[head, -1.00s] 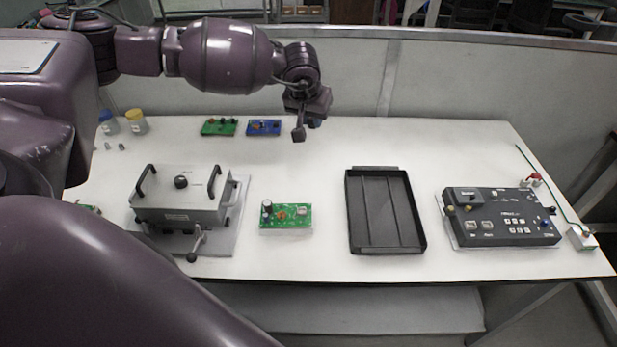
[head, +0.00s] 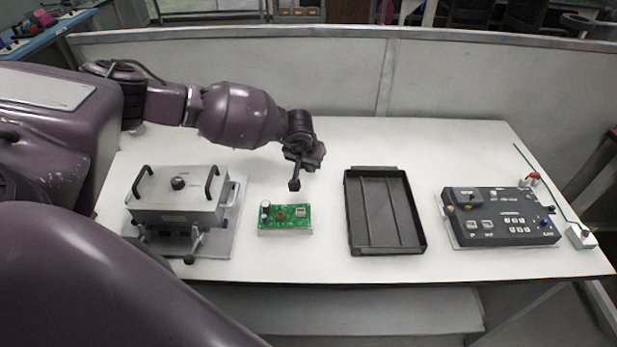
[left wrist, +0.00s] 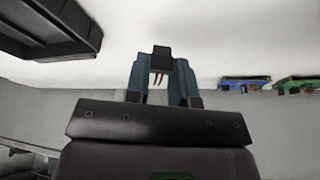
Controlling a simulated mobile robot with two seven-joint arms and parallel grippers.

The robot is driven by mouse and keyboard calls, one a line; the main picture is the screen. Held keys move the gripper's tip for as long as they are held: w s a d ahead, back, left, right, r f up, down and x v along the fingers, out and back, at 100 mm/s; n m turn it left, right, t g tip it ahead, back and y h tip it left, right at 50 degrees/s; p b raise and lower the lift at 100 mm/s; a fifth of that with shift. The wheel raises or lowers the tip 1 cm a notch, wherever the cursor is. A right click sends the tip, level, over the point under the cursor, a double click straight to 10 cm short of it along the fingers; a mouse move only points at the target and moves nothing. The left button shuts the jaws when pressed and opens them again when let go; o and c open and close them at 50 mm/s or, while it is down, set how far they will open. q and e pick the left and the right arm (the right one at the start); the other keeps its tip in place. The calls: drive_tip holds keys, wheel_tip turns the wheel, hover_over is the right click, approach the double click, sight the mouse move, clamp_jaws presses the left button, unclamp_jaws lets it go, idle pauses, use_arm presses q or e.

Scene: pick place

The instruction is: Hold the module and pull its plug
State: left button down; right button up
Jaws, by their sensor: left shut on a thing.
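A green circuit module (head: 285,214) lies flat on the white table in the head view, with a round capacitor and other parts on top. My left gripper (head: 294,183) is above and behind the module, apart from it, pointing down. In the left wrist view my left gripper (left wrist: 161,72) is shut on a small black plug (left wrist: 161,54), with thin red wires showing between the blue fingers. My right gripper is not in view.
A grey clamp-lidded box (head: 180,200) stands left of the module. An empty black tray (head: 385,215) lies to its right, then a dark control panel (head: 500,216). Blue (left wrist: 242,84) and green (left wrist: 297,83) boards show in the left wrist view. Table between module and tray is clear.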

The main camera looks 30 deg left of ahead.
sight(310, 183)
use_arm(q)
drive_tip(key=shift+f, duration=2.65)
drive_tip(key=shift+f+b, duration=0.15)
drive_tip(key=shift+b, duration=0.15)
drive_tip(key=c, duration=1)
unclamp_jaws()
drive_tip(key=shift+r, duration=0.2)
drive_tip(key=p+v, duration=0.1)
drive_tip(key=v, duration=1.1)
drive_tip(key=shift+p, duration=0.4)
drive_tip(key=shift+f, duration=0.1)
